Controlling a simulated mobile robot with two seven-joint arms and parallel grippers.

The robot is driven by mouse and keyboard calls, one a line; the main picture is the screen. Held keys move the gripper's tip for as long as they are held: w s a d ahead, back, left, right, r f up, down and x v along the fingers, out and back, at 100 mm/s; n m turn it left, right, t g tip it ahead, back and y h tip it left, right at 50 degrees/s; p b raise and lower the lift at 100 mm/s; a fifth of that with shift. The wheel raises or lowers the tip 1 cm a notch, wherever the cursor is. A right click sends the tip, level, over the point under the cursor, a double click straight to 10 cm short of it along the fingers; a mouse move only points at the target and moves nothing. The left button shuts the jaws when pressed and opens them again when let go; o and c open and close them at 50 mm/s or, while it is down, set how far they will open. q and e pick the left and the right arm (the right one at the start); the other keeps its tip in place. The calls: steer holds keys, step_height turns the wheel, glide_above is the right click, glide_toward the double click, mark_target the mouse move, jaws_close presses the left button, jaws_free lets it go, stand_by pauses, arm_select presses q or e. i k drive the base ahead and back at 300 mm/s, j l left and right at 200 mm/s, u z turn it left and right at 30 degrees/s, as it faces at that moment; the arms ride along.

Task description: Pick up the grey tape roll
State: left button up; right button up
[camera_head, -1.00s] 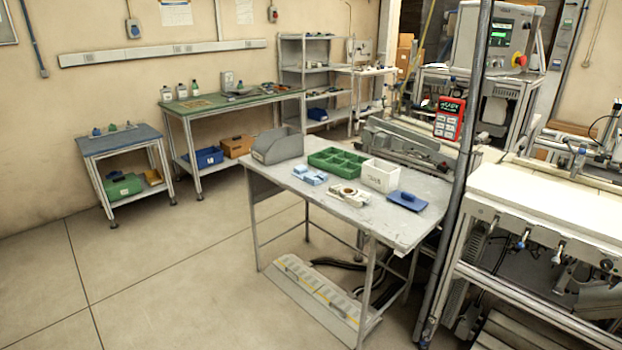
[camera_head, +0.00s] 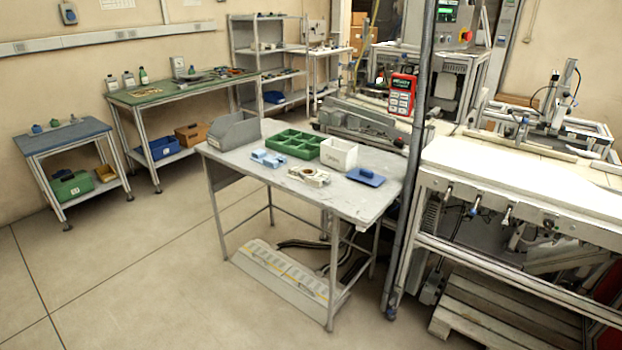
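I cannot make out a grey tape roll for certain in the head view. On the grey table (camera_head: 255,175), a small off-white part with a round ring (camera_head: 309,176) lies near the front edge; I cannot tell whether it includes a tape roll. Neither of my grippers is in view.
The table also holds a grey bin (camera_head: 235,134), a green divided tray (camera_head: 291,143), a white box (camera_head: 339,153), a light-blue part (camera_head: 268,159) and a blue pad (camera_head: 366,177). A dark pole (camera_head: 413,150) stands at its right. Floor (camera_head: 150,270) is clear at front left.

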mark_target(306, 172)
steer(key=i+l, duration=1.75)
steer(key=l+z, duration=0.05)
